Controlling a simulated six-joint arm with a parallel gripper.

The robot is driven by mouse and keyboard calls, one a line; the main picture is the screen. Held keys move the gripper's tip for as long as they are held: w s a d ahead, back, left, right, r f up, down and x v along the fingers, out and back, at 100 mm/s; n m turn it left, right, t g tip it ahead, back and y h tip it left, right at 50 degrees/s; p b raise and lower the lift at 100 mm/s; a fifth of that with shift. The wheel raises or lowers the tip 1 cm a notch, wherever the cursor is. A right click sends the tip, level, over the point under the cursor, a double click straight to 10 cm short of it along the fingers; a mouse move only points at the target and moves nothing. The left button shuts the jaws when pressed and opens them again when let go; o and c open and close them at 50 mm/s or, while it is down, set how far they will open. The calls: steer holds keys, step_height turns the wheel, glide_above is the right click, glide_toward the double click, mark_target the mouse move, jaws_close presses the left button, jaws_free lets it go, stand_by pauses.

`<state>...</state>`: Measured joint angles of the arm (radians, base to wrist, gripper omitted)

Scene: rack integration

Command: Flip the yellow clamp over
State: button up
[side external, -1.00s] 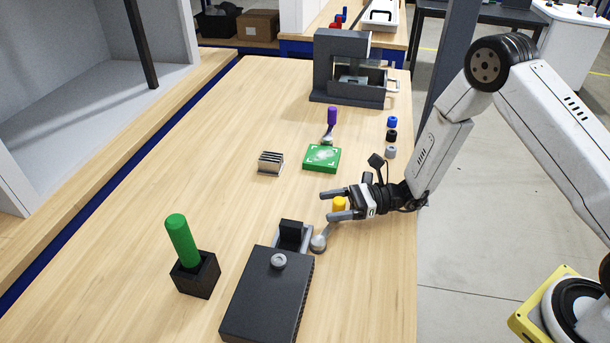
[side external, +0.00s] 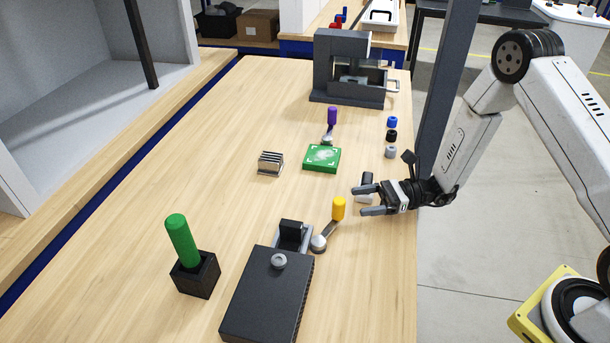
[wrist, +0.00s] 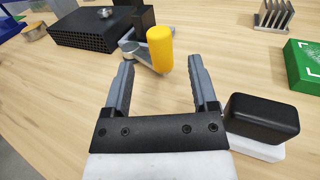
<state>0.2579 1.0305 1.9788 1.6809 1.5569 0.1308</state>
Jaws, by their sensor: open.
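The yellow clamp handle (side external: 338,208) stands upright at the end of a grey lever arm whose round pivot (side external: 319,243) is beside the black box's bracket. In the wrist view the yellow handle (wrist: 160,49) is ahead of my gripper, just beyond and between the fingertips. My gripper (side external: 364,200) is open and empty, to the right of the yellow handle and apart from it. It also shows in the wrist view (wrist: 160,75), with its two fingers parallel and wide apart.
The black ridged box (side external: 268,300) stands in front, with a green cylinder (side external: 182,241) in a black holder to its left. A green board (side external: 322,158), a finned metal block (side external: 270,163) and a purple-handled clamp (side external: 332,117) lie farther back. The left middle of the table is clear.

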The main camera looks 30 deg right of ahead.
steer(key=shift+r, duration=0.25)
steer(key=c, duration=1)
steer(key=shift+r, duration=0.3)
jaws_close()
step_height(320, 180, up, 14)
steer(key=s+a+f+m+g+h, duration=0.2)
steer(key=s+a+g+h, duration=0.1)
steer(key=s+g+h, duration=0.35)
steer(key=shift+d+r+m+t+h, duration=1.25)
steer(key=shift+d+m+t+h, duration=0.7)
steer(key=shift+h, duration=1.8)
steer(key=shift+d+f, duration=0.15)
steer(key=shift+f, duration=1.15)
steer(key=shift+d+f, duration=0.1)
steer(key=shift+f, duration=1.2)
